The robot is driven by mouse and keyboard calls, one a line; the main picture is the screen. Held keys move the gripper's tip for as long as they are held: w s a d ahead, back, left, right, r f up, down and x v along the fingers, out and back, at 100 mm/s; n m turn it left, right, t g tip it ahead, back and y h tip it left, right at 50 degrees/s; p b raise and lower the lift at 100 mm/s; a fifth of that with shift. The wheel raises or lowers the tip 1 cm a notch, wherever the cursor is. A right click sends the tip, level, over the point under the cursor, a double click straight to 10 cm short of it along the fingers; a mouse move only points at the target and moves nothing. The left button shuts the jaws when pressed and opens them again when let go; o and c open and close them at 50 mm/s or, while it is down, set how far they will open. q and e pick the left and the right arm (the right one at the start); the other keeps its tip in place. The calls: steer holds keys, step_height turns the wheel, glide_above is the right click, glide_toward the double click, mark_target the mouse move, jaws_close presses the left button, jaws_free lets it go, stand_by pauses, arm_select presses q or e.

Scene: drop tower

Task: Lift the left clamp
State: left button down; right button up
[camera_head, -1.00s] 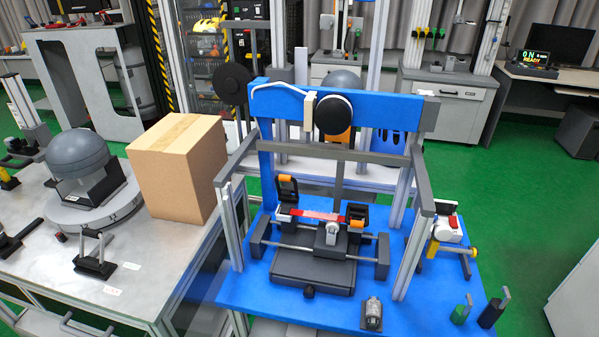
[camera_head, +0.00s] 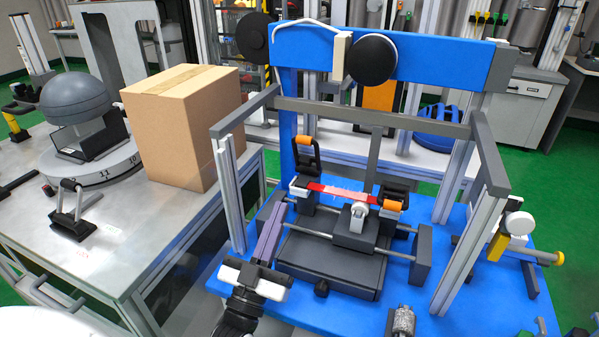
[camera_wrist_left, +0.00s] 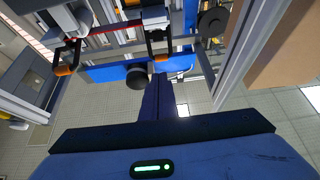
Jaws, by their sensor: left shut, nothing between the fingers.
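The left clamp (camera_head: 306,160) is a black loop with an orange grip, standing upright at the left end of a red strip (camera_head: 340,192) on the fixture. The right clamp (camera_head: 396,190) is similar, with its orange grip low at the front. My left gripper (camera_head: 277,212) is shut and empty, pointing up and away, in front of and below the left clamp and apart from it. In the left wrist view, the shut fingers (camera_wrist_left: 158,92) point towards the rig, and the left clamp (camera_wrist_left: 153,40) shows just beyond their tips. My right gripper is in neither view.
A grey frame with an upright post (camera_head: 232,195) stands left of my gripper. A blue crossbeam (camera_head: 430,58) with black discs spans above the fixture. A cardboard box (camera_head: 185,130) sits on the table at left.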

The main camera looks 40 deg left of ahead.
mark_target(305, 140)
arm_select(q)
steer(key=x, duration=1.3)
steer(key=shift+w+r+p, duration=0.25)
steer(key=shift+w+p, duration=0.05)
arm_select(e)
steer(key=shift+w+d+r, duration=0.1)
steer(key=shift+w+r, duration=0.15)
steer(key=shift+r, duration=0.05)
